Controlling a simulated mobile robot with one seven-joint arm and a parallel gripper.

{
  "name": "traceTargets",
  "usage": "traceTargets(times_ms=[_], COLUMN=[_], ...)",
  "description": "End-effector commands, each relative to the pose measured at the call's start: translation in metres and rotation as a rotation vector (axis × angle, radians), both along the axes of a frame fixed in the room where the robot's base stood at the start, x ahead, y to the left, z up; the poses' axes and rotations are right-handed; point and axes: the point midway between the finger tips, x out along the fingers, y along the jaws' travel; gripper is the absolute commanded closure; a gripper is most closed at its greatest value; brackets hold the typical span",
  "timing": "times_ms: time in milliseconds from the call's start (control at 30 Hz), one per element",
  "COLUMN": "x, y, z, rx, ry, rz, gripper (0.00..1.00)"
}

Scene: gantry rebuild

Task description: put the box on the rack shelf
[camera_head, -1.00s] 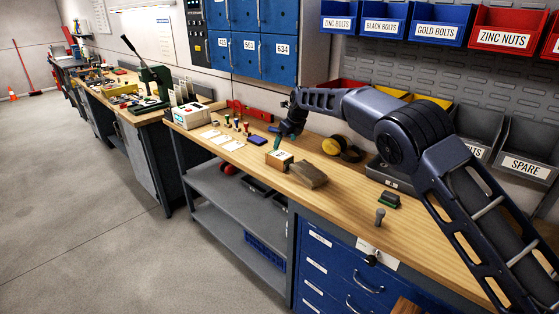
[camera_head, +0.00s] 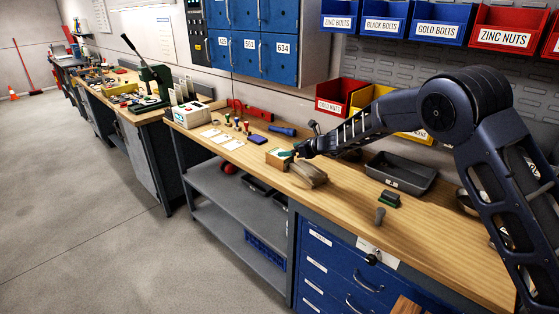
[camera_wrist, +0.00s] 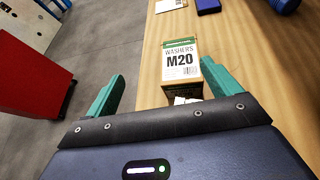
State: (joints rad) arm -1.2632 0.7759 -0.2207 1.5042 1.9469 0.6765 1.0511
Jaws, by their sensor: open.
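A small cardboard box (camera_head: 279,160) with a green and white label stands on the wooden bench top. In the wrist view the box (camera_wrist: 181,66) reads "WASHERS M20". My gripper (camera_head: 288,154) is low beside the box, reaching from the right. In the wrist view my gripper (camera_wrist: 164,88) is open, with teal fingers wide apart. The box lies ahead between the fingers' lines, nearer the right one, and neither finger clearly touches it. Grey shelves (camera_head: 232,190) lie under the bench; I cannot tell whether these are the rack shelf.
A brown block (camera_head: 311,175) lies close to the box on the right. A red cabinet (camera_wrist: 32,85) stands at the left in the wrist view.

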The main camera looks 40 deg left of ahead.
Motion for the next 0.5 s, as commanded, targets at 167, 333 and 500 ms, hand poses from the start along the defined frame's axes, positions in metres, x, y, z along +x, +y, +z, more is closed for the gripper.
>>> traceTargets(times_ms=[167,333,500], x=[0.013,0.017,0.017], y=[-0.021,-0.028,-0.012], z=[-0.01,-0.015,-0.022], rx=[0.029,0.033,0.034], ry=[-0.037,-0.055,-0.058], rz=[-0.088,-0.12,-0.122], gripper=[0.11,0.11,0.11])
